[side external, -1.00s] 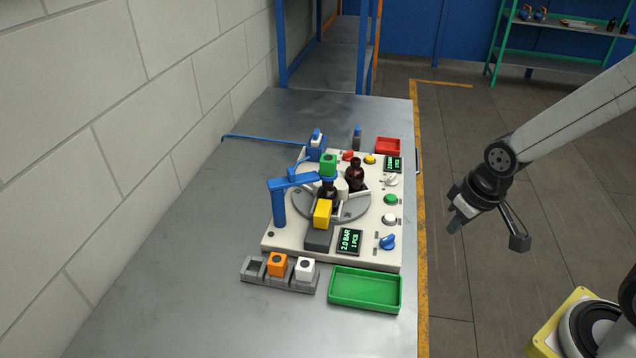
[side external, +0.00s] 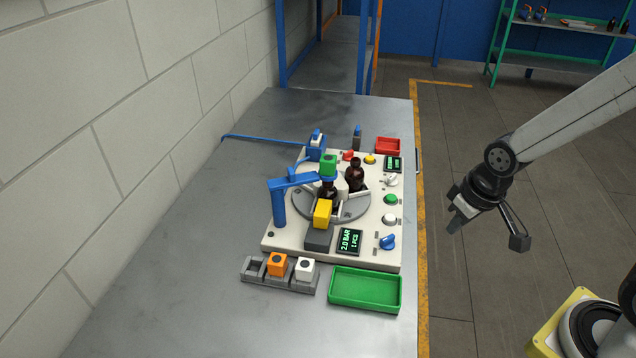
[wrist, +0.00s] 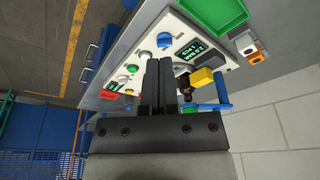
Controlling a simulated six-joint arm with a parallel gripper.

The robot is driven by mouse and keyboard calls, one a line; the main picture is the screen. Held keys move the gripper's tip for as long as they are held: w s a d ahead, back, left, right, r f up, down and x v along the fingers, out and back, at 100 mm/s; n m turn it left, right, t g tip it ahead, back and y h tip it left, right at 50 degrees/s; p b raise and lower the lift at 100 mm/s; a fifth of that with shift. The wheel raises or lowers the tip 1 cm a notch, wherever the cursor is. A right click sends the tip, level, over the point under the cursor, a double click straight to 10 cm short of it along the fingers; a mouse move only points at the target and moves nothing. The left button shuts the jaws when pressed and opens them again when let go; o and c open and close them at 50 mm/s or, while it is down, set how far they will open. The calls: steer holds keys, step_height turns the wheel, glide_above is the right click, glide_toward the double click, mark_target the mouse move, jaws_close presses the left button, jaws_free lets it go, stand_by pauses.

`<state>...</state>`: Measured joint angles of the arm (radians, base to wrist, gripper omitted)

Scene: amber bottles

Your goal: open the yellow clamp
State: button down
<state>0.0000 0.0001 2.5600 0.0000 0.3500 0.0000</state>
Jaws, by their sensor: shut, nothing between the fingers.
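The yellow clamp (side external: 322,213) is a yellow block above a dark grey base (side external: 319,239) at the front of the white machine panel. It sits against the near side of the round grey turntable (side external: 350,212), close to a dark amber bottle (side external: 327,190). In the wrist view the yellow clamp (wrist: 203,77) shows right of my fingers. My gripper (side external: 456,226) is shut and empty, off to the right of the table and well apart from the clamp. In the wrist view its fingers (wrist: 158,68) lie together and hide part of the panel.
A blue post with an arm (side external: 279,204) and a green-topped part (side external: 328,164) stand over the turntable. Another bottle (side external: 355,176), a blue knob (side external: 387,242) and buttons are nearby. A green tray (side external: 365,290) and a grey holder with orange and white blocks (side external: 249,271) sit in front.

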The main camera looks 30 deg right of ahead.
steer(key=c, duration=0.9)
jaws_free()
steer(key=o, duration=0.4)
steer(key=shift+w, duration=0.25)
steer(key=o, duration=0.3)
steer(key=shift+w+a+r, duration=0.1)
steer(key=shift+w, duration=0.25)
steer(key=m+g, duration=0.3)
steer(key=m, duration=0.6)
glide_above(321, 213)
steer(key=f, duration=0.6)
steer(key=shift+s+d+f, duration=0.1)
steer(key=shift+s+d, duration=0.15)
steer(key=shift+s, duration=0.1)
steer(key=shift+w+a+f, duration=0.2)
steer(key=shift+w+a, duration=0.1)
steer(key=shift+f, duration=0.1)
steer(key=shift+f, duration=3.8)
